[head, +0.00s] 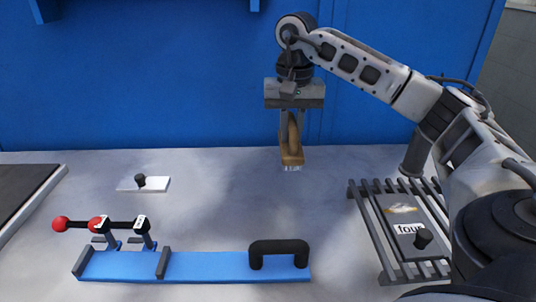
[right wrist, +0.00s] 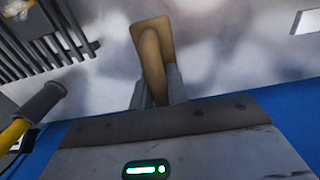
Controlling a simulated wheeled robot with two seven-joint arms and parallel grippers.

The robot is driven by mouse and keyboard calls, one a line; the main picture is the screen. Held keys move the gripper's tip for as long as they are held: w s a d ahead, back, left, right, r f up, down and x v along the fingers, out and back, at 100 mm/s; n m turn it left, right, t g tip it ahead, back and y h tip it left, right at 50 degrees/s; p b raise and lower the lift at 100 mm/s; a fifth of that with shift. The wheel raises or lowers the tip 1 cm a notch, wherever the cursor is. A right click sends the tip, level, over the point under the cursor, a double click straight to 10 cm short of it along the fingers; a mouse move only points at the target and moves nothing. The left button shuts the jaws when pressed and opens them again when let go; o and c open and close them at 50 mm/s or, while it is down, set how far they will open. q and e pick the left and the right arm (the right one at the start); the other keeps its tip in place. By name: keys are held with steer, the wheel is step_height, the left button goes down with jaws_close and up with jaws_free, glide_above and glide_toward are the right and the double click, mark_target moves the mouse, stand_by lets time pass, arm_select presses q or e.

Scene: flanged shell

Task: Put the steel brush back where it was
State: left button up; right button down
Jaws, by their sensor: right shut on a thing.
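My right gripper (head: 291,140) points down and is shut on the steel brush. The brush (head: 291,158) has a tan wooden body, and its pale bristle end hangs lowest, above the grey table. In the right wrist view the brush (right wrist: 151,45) sticks out from between the two grey fingers of the right gripper (right wrist: 158,88). The fingers hide part of it. My left gripper is not in view.
A slatted grey rack (head: 367,235) at right bears a labelled plate (head: 398,215) with a black knob. A blue base (head: 205,265) with a black handle (head: 279,252) and red-knobbed clamps is in front. A white knobbed plate (head: 155,184) lies at left. The table's middle is clear.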

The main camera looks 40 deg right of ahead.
steer(key=shift+w+d+f+p, duration=0.15)
steer(key=shift+w+f, duration=1.1)
steer(key=shift+f, duration=0.45)
steer(key=shift+w+d+f+p, duration=0.1)
steer(key=shift+w+d+f, duration=0.1)
steer(key=shift+w+f, duration=1.3)
steer(key=shift+w+d+f+p, duration=0.15)
steer(key=shift+w+f, duration=0.85)
steer(key=shift+f, duration=0.9)
steer(key=shift+f, duration=0.15)
steer(key=c, duration=1.4)
jaws_free()
steer(key=shift+o, duration=0.2)
step_height(320, 180, up, 12)
steer(key=shift+r, duration=0.2)
